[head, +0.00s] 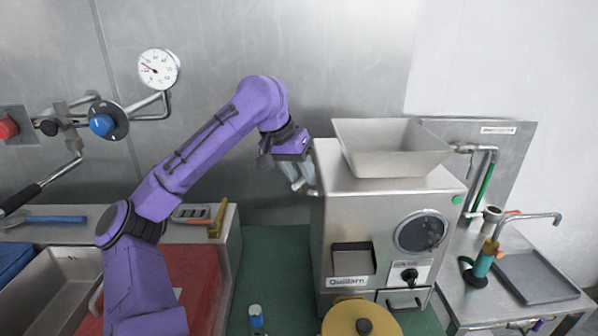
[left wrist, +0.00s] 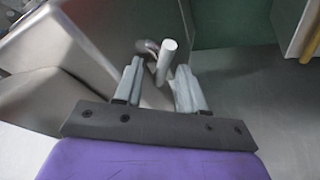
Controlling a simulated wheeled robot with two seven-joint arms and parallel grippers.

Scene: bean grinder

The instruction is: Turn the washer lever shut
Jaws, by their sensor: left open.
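The steel grinder (head: 345,230) stands at centre right with a wide hopper (head: 393,148) on top. A short grey lever with a round bar end (left wrist: 166,62) sticks out of the machine's side in the left wrist view. I take it for the washer lever. In the head view it is mostly hidden behind my gripper. My left gripper (head: 298,182) is at the machine's left side, beneath its top edge. Its two fingers (left wrist: 158,88) are apart, with the lever's end between or just beyond them. Contact cannot be told. My right gripper is not in view.
A dial gauge (head: 159,69), a blue knob (head: 101,125) and a black-handled pipe (head: 22,198) are on the left wall. A yellow round lid (head: 361,318) is in front of the grinder. A sink counter with a grey tray (head: 540,277) is at right.

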